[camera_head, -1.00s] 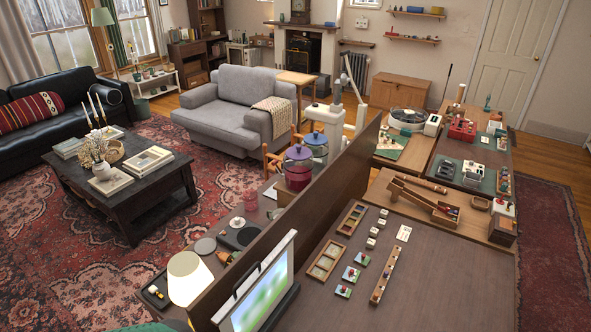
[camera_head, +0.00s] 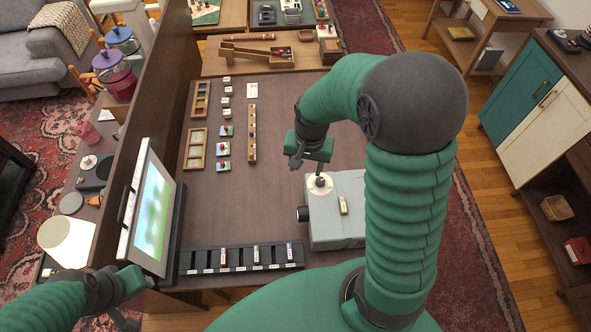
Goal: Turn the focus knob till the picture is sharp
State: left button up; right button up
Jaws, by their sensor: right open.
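A grey projector box (camera_head: 347,233) stands on the brown table, with a dark lens (camera_head: 303,214) on its left side. On its top are a pale round dial with a dark upright knob (camera_head: 320,182) and a small brass-coloured piece (camera_head: 343,205). The screen (camera_head: 151,214) at the left shows a blurred green, white and blue picture. My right gripper (camera_head: 297,161) is open and empty, above and slightly left of the dark knob, apart from it in the picture. My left gripper (camera_head: 140,283) is low by the screen's lower edge; its fingers are unclear.
Small wooden trays (camera_head: 196,148) and blocks lie farther back. A dark partition (camera_head: 165,110) runs along the table's left side. The table between trays and rack is clear.

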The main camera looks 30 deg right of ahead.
jog(key=w+d+f+m+g+p, duration=0.1)
jog(key=w+d+m, duration=0.1)
jog(key=d+m, duration=0.55)
jog(key=n+p, duration=0.1)
jog(key=n, duration=0.1)
send_over(321, 180)
jog(key=shift+m, duration=0.25)
jog(key=f, duration=0.9)
jog(key=shift+s+a, duration=0.1)
jog(key=shift+a, duration=0.2)
jog(key=f, duration=0.4)
jog(key=f+p, duration=0.1)
jog(key=f, duration=0.1)
jog(key=shift+d+f, duration=0.45)
jog(key=shift+f, duration=0.1)
jog(key=shift+a, duration=0.15)
jog(key=shift+c, duration=0.2)
jog(key=shift+a+r, duration=0.15)
jog(key=shift+a, duration=0.05)
jog(key=c, duration=0.7)
pick_arm(q)
jog(key=shift+w+d+r, duration=0.1)
jog(key=shift+d+r, duration=0.05)
jog(key=shift+r, duration=0.95)
jog(key=shift+d+r, duration=0.1)
jog(key=shift+r, duration=1)
pick_arm(e)
jog(key=shift+d, duration=0.15)
grip_shut()
